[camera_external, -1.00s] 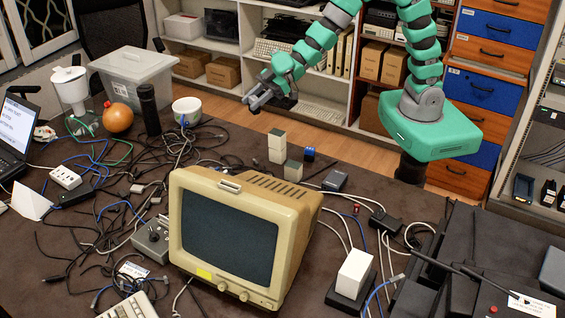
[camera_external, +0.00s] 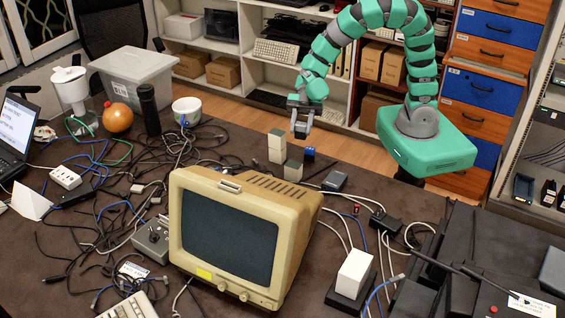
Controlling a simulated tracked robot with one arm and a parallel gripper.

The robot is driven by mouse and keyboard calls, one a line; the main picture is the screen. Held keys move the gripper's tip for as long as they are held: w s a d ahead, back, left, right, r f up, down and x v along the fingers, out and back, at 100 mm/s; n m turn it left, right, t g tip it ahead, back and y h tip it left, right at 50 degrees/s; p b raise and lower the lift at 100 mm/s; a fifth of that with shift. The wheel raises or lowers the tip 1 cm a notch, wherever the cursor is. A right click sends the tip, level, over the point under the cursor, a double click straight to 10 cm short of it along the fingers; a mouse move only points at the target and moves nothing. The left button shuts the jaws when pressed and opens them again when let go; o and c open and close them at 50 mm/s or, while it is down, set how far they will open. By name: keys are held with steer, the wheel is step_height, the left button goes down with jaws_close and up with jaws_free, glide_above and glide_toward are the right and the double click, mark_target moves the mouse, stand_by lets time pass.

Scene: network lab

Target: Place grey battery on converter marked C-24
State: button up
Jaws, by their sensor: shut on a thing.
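My gripper (camera_external: 301,130) points down above the far edge of the dark table, behind the cream blocks. It is shut on a small grey thing, which looks like the grey battery; the fingers hide most of it. A cream block with a dark top (camera_external: 277,148) stands on the table below and left of my gripper. A shorter, similar block (camera_external: 293,171) stands in front of it, and a small blue part (camera_external: 309,154) is to its right. A white block (camera_external: 355,271) stands on a black base (camera_external: 347,297) at the front right. I cannot read a C-24 mark anywhere.
A beige monitor (camera_external: 232,235) stands in the middle of the table. Black adapters (camera_external: 334,183) (camera_external: 385,222) and loose cables lie to its right. Many tangled cables cover the left side. A black case (camera_external: 470,255) fills the front right. Shelves stand behind.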

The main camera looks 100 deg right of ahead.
steer(key=s+d+f+n+g+y+b, duration=0.1)
steer(key=s+f+n+g+b, duration=0.3)
steer(key=s, duration=0.9)
steer(key=s+d+f+n+g+b, duration=0.1)
steer(key=s+f+n+g+b, duration=0.25)
steer(key=s+f, duration=0.65)
steer(key=r+b, duration=0.1)
steer(key=r, duration=0.1)
glide_above(335, 178)
steer(key=shift+s+f+m, duration=0.1)
steer(key=shift+f+m, duration=0.1)
steer(key=shift+m, duration=0.25)
steer(key=shift+f+b, duration=0.95)
steer(key=shift+f, duration=0.75)
steer(key=shift+f, duration=0.1)
steer(key=o, duration=1)
steer(key=shift+o, duration=0.2)
